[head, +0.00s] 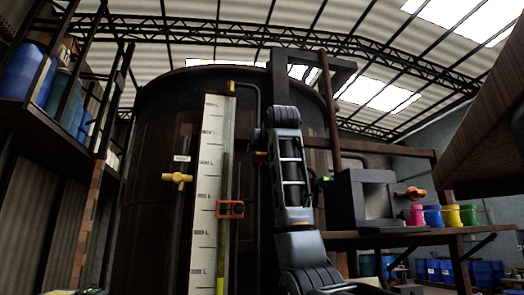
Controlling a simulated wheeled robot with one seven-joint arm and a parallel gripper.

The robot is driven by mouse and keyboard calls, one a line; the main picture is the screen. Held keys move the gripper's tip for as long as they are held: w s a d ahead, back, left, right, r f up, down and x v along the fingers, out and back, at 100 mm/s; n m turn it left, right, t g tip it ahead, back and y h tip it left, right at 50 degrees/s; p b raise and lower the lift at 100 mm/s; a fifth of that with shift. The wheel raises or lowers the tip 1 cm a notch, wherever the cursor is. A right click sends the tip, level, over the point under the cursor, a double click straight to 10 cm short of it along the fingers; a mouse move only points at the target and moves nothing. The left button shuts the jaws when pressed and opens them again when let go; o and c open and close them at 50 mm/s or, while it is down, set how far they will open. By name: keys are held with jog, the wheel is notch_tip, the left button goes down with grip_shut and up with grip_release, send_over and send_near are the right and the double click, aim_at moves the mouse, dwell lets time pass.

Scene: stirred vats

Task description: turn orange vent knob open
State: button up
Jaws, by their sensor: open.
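An orange-yellow knob (177,179) with a cross-shaped handle sits on a dark vertical pipe at the left front of the large wooden vat (150,120). A small white label (181,158) is just above it, its text too small to read surely. A second, deeper orange knob (415,192) sticks out of the right side of a grey box (370,198). I cannot tell for sure which of the two is the vent knob. My grey arm rises in front of the vat, between the two knobs. My gripper does not show in the head view.
A white level scale (212,180) with an orange-red slider (230,209) stands on the vat front. Colored pots (450,216) stand on a bench at right. Shelves with blue barrels (28,75) are at left. A brown overhanging structure (485,135) is at upper right.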

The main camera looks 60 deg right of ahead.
jog(key=shift+c, duration=0.5)
jog(key=c, duration=1)
jog(key=shift+o, duration=0.2)
jog(key=shift+n, duration=0.5)
jog(key=shift+w+a+f+n, duration=0.1)
jog(key=shift+n, duration=2.7)
jog(key=shift+w+a+f+n, duration=0.1)
jog(key=shift+n, duration=2.7)
jog(key=shift+w+f+n, duration=0.1)
jog(key=shift+n, duration=3)
